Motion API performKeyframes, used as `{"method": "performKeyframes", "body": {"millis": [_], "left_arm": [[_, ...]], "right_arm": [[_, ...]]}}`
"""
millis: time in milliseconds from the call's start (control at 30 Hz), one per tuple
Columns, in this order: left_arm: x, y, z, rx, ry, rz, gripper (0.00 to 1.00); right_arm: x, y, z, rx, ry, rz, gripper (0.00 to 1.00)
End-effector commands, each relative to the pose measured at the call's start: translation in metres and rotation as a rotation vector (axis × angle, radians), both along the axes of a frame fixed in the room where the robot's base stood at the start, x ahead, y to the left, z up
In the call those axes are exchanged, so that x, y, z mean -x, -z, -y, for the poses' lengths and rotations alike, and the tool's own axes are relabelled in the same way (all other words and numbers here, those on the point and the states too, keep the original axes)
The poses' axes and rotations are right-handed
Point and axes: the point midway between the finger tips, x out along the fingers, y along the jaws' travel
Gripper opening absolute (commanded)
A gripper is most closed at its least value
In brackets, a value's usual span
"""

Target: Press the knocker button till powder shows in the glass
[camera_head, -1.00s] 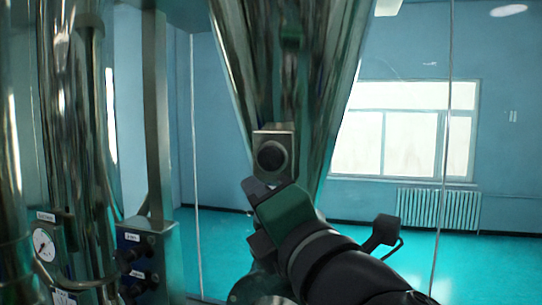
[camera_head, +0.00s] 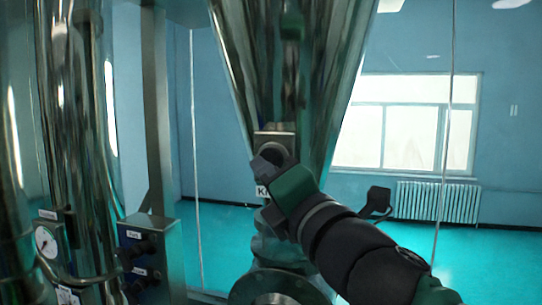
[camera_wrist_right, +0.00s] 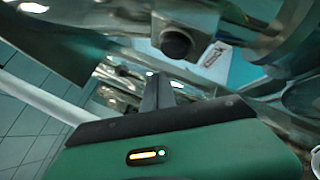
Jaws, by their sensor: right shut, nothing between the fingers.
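The knocker button (camera_head: 277,150) is a dark round knob on a small metal box on the shiny steel cone. My right gripper (camera_head: 266,160) is shut and empty, with its tips in front of the button's lower left part in the head view. In the right wrist view the dark button (camera_wrist_right: 176,43) shows just beyond my shut fingertips (camera_wrist_right: 158,80). I cannot tell whether they touch. A label starting with K (camera_head: 261,191) is partly hidden by my gripper. No powder can be made out. My left gripper is out of view.
A round metal flange (camera_head: 275,287) sits below the cone (camera_head: 235,60). At the left stand steel columns, a pressure gauge (camera_head: 45,242) and a control box (camera_head: 147,250) with dark knobs. Open floor, a radiator (camera_head: 438,203) and a window lie behind at the right.

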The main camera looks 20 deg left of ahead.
Motion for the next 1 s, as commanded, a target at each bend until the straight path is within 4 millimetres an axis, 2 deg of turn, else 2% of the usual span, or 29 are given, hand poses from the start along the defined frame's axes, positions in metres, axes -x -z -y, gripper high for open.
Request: {"method": "performKeyframes", "body": {"millis": [100, 300, 1000], "left_arm": [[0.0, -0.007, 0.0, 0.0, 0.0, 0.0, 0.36], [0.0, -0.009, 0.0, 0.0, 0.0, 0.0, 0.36], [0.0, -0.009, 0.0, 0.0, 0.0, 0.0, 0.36]], "right_arm": [[-0.015, -0.002, 0.0, 0.001, 0.001, -0.001, 0.0], [-0.025, -0.001, 0.001, -0.001, -0.001, 0.0, 0.0], [-0.025, 0.0, 0.001, -0.001, -0.002, 0.0, 0.0]]}}
